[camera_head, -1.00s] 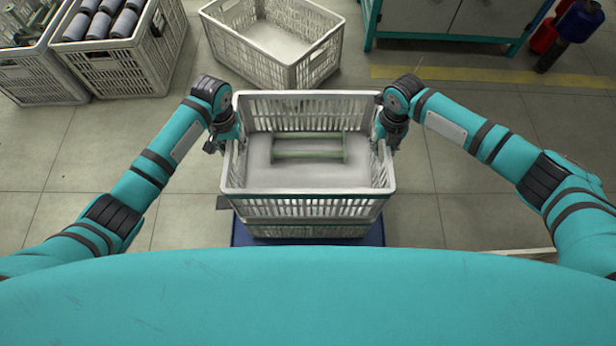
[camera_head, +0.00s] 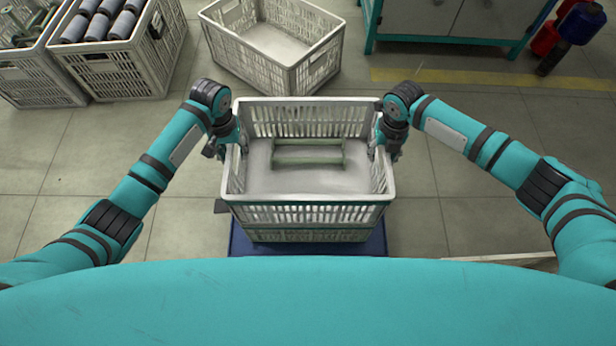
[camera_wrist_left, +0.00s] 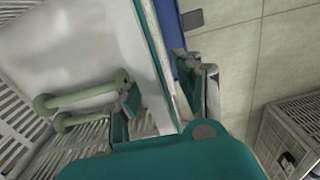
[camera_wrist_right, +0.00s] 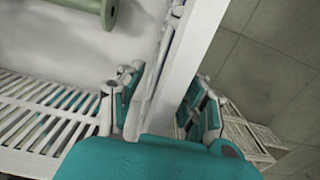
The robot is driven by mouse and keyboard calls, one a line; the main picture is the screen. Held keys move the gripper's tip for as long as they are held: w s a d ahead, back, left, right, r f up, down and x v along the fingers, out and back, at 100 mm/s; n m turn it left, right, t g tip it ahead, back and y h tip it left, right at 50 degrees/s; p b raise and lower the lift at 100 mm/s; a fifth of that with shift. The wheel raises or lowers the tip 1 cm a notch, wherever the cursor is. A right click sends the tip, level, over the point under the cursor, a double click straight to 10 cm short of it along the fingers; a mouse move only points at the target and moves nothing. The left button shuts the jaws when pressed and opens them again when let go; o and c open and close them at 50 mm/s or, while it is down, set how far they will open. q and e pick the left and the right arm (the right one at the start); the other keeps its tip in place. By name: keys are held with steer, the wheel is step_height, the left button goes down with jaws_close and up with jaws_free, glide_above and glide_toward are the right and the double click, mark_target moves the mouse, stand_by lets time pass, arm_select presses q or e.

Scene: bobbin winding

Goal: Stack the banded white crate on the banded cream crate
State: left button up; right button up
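A blue base (camera_head: 240,243) is under the crates. An empty crate (camera_head: 290,70) stands behind.

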arm_select(q)
step_height(320, 180, up, 11)
steer(key=shift+f, duration=0.1)
arm_select(e)
steer(key=shift+r, duration=0.1)
step_height(320, 180, up, 12)
steer(key=shift+f, duration=0.1)
stand_by(0.3)
stand_by(0.5)
